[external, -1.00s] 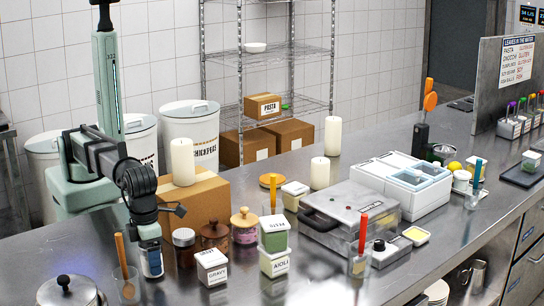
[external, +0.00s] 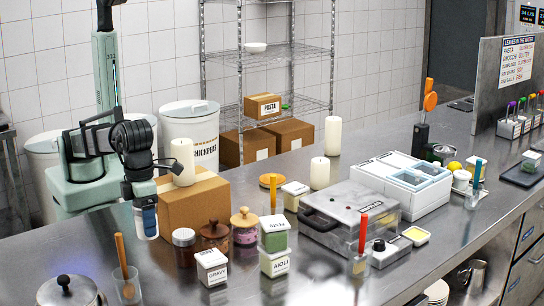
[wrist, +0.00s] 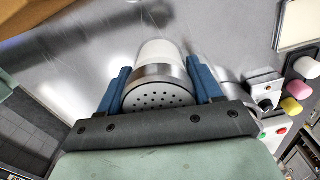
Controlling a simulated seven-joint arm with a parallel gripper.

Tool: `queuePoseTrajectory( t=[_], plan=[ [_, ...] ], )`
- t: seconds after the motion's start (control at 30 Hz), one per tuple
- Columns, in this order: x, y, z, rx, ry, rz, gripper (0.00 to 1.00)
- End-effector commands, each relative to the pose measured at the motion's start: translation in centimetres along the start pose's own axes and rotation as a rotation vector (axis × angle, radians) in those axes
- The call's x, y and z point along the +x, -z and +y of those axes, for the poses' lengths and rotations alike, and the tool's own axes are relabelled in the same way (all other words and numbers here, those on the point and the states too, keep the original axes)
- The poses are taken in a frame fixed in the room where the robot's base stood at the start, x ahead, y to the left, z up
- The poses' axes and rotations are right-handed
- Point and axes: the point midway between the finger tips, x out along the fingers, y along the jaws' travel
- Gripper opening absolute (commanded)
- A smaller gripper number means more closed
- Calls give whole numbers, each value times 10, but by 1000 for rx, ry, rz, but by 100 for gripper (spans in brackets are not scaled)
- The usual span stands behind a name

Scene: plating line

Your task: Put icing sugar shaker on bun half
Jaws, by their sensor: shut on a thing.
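My gripper (external: 146,219) is shut on the icing sugar shaker (external: 151,226), which has a pale body. In the wrist view the shaker (wrist: 160,85) has a metal top with many small holes and sits between my blue fingers (wrist: 159,88). My gripper holds it over the left part of the counter, left of the cardboard box. A flat, round, tan thing (external: 271,180) behind the jars may be the bun half, but it is too small to tell.
A cardboard box (external: 193,207) with a candle stands right of my gripper. Several jars, a wooden-lidded one (external: 245,226) among them, and labelled tubs (external: 275,262) stand further right. A glass with a wooden-handled tool (external: 127,285) and a lidded pot (external: 68,291) are nearer the front.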

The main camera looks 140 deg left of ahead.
Motion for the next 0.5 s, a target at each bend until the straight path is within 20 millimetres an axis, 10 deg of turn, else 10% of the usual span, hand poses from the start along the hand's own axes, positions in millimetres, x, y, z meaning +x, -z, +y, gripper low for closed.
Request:
queuePoseTrajectory(
  t=[0.33,0.5],
  plan=[
    [-70,0,-2,0,3,0,29],
    [-67,-36,6,-44,1,0,29]
  ],
)
